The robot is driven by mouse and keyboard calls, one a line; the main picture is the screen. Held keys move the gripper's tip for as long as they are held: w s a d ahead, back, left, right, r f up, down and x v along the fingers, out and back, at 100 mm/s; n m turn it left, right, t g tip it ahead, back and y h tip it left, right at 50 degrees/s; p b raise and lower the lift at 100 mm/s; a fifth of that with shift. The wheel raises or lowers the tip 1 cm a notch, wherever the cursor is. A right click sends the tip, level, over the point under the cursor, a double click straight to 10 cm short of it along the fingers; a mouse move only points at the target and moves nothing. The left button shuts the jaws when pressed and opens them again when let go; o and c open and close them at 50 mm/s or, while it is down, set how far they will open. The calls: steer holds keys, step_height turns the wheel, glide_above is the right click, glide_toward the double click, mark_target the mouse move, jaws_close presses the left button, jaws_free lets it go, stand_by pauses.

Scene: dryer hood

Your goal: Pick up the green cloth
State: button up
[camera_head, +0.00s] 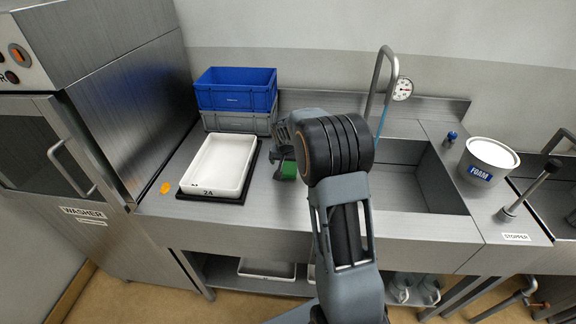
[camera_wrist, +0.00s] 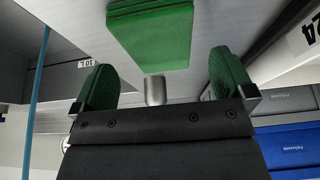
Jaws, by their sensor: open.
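The green cloth (camera_wrist: 150,38) shows at the top of the wrist view as a folded, layered flat piece. In the head view a small part of the green cloth (camera_head: 288,171) shows on the steel counter, left of the sink; my arm and gripper hide the rest. My gripper (camera_wrist: 163,62) is open, its two green-padded fingers wide apart, with the cloth showing between and beyond them. In the head view my gripper (camera_head: 282,152) is close to the cloth, partly hidden behind my wrist. I cannot tell whether the fingers touch it.
A white tray (camera_head: 243,158) marked 24 lies on a black mat left of the cloth. A blue crate (camera_head: 236,94) sits on a grey crate (camera_head: 236,122) behind. The sink (camera_head: 412,187) with its tall faucet (camera_head: 378,75) is to the right. A grey cylinder (camera_wrist: 155,91) shows near the cloth.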

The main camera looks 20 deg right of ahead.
mark_target(288, 164)
steer(key=shift+x, duration=1.55)
steer(key=shift+w, duration=0.1)
steer(key=shift+r, duration=0.1)
steer(key=shift+c, duration=0.4)
steer(key=c, duration=0.9)
